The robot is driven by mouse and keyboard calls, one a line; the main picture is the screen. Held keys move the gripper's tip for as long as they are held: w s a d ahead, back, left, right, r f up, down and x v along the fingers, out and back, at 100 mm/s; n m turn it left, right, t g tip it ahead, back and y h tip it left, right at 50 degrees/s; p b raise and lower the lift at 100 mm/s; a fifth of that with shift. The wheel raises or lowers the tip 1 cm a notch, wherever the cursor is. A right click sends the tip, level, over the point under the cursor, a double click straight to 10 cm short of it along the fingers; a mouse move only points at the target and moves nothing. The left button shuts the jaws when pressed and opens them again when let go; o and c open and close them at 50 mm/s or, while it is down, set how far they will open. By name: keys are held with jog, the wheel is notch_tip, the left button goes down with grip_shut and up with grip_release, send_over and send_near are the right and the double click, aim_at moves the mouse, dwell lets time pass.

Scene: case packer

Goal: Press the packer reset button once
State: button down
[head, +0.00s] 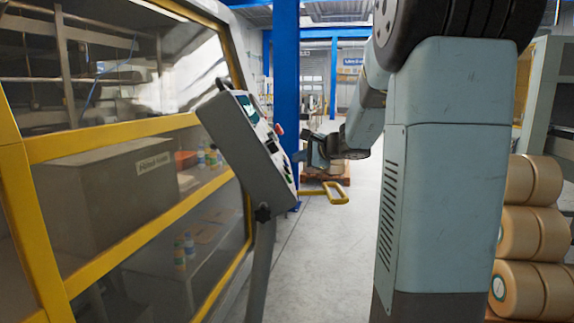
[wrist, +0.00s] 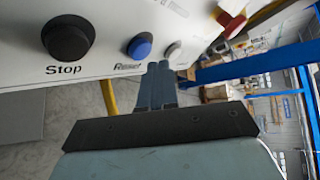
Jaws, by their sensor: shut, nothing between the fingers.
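The control panel (head: 235,135) is a grey tilted box on a post, seen from the side in the head view. In the wrist view its white face carries a blue button (wrist: 139,46) labelled Reset, with a black Stop button (wrist: 68,39) to its left and a pale button (wrist: 173,52) to its right. My gripper (wrist: 159,66) is shut and empty, its fingertips close to the panel, appearing just below and between the blue and pale buttons. I cannot tell whether they touch the panel. In the head view my gripper (head: 301,156) is at the panel's right side.
A red knob (wrist: 232,12) sticks out at the panel's upper right. The yellow-framed glazed packer (head: 115,135) stands left, a blue post (head: 286,80) behind, and tan rolls (head: 530,235) right. The floor between is clear.

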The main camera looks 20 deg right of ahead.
jog(key=shift+d, duration=0.1)
jog(key=d, duration=0.1)
jog(key=s+d+r, duration=0.1)
jog(key=d+r, duration=0.1)
jog(key=d, duration=0.1)
jog(key=shift+s+r, duration=0.2)
jog(key=shift+r, duration=0.05)
dwell(0.8)
